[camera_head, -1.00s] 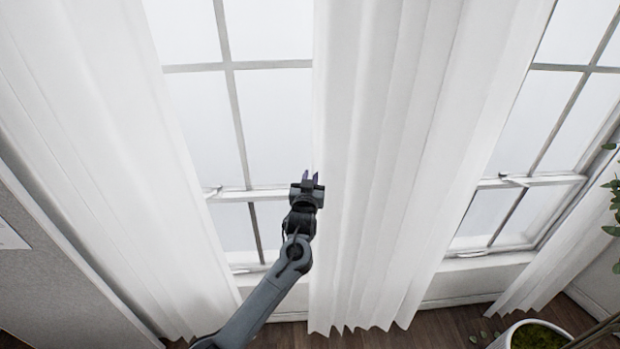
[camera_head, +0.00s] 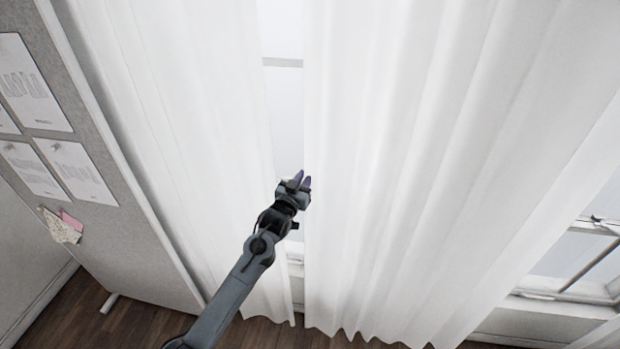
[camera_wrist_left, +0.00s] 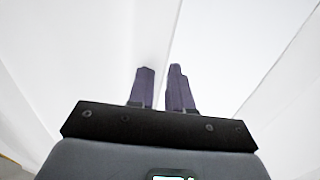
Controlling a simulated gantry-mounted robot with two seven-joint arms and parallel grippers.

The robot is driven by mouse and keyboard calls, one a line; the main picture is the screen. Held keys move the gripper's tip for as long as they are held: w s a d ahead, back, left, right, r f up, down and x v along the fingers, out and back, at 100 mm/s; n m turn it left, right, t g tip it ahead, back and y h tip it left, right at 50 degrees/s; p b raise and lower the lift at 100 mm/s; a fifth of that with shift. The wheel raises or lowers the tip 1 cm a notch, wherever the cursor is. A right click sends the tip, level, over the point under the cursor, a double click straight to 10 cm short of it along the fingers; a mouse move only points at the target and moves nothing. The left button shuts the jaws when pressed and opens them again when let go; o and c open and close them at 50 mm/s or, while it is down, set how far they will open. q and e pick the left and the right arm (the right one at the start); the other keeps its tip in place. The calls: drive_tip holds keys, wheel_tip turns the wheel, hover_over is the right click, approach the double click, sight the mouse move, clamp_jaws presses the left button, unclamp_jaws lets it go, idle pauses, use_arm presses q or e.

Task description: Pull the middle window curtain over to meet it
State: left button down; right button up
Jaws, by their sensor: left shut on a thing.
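The white middle curtain (camera_head: 400,180) hangs in folds and spreads wide across the centre of the head view. The white left curtain (camera_head: 185,130) hangs beside it, with a narrow strip of window (camera_head: 284,95) between their edges. My left gripper (camera_head: 301,181) is at the left edge of the middle curtain, shut on that edge. In the left wrist view its two dark fingers (camera_wrist_left: 163,88) are close together against white cloth; the pinched fabric itself is hard to make out. My right gripper is not in view.
A grey pinboard (camera_head: 120,200) with pinned papers stands at the left, close to the left curtain. Another window (camera_head: 575,255) shows uncovered at the lower right. Wooden floor (camera_head: 130,325) shows along the bottom.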

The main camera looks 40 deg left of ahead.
use_arm(q)
drive_tip(key=shift+s+a, duration=0.25)
drive_tip(key=shift+a, duration=0.3)
drive_tip(key=shift+s+a, duration=0.2)
drive_tip(key=shift+a, duration=0.3)
drive_tip(key=c, duration=1.2)
unclamp_jaws()
drive_tip(key=shift+s+d, duration=0.1)
drive_tip(key=shift+s, duration=0.05)
drive_tip(key=b+v, duration=0.1)
drive_tip(key=v, duration=0.9)
drive_tip(key=shift+s, duration=0.25)
